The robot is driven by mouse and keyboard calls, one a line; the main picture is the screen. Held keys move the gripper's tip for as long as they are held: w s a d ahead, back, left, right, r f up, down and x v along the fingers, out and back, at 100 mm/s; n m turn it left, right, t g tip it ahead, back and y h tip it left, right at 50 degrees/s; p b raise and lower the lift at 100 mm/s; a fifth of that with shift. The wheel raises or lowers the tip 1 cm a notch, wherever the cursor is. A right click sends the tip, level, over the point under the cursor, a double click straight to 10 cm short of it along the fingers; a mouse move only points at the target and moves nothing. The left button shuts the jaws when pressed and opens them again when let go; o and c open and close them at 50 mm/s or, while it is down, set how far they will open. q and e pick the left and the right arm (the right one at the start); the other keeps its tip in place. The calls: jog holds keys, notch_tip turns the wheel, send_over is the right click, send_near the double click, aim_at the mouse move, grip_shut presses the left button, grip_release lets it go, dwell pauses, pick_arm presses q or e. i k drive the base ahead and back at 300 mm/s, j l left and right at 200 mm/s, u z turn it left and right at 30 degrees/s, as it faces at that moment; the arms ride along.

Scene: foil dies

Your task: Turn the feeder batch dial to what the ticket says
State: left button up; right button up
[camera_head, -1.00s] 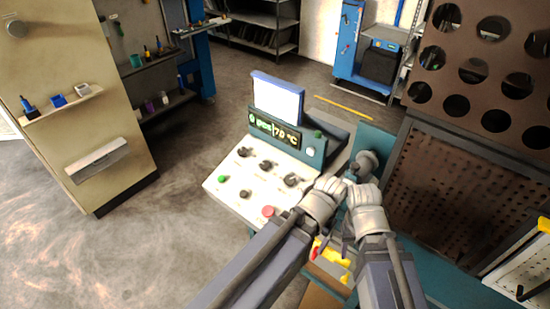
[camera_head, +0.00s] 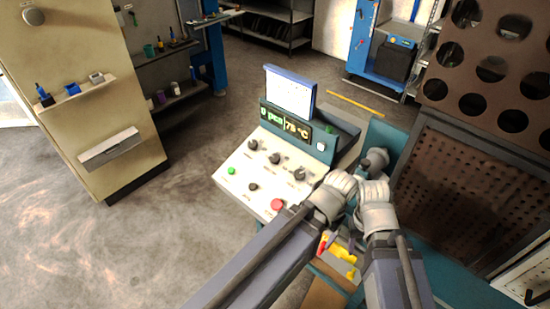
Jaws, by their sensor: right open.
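The control panel (camera_head: 235,184) has a sloping white face with several dark knobs, among them an upper left knob (camera_head: 252,145), a middle knob (camera_head: 275,158) and a right knob (camera_head: 299,174). Their labels are too small to read, so I cannot tell which is the batch dial. A white sheet in a blue frame (camera_head: 289,95), possibly the ticket, stands above the panel; its writing is unreadable. My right gripper (camera_head: 374,204) is open, right of the panel and apart from the knobs. My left gripper (camera_head: 335,196) is beside it near the panel's right edge; its fingers are hidden.
A display (camera_head: 293,127) glows above the knobs. The panel has a green button (camera_head: 231,170) and a red button (camera_head: 278,204). A rusty perforated rack (camera_head: 465,190) stands close on the right. A beige cabinet (camera_head: 95,100) is at left, with clear floor between it and the panel.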

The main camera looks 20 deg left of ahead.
aim_at(274, 159)
jog(key=j+u, duration=0.2)
jog(key=u, duration=0.15)
jog(key=i+j+u, duration=0.1)
jog(key=u, duration=0.25)
jog(key=i+j+u, duration=0.1)
jog(key=u, duration=0.25)
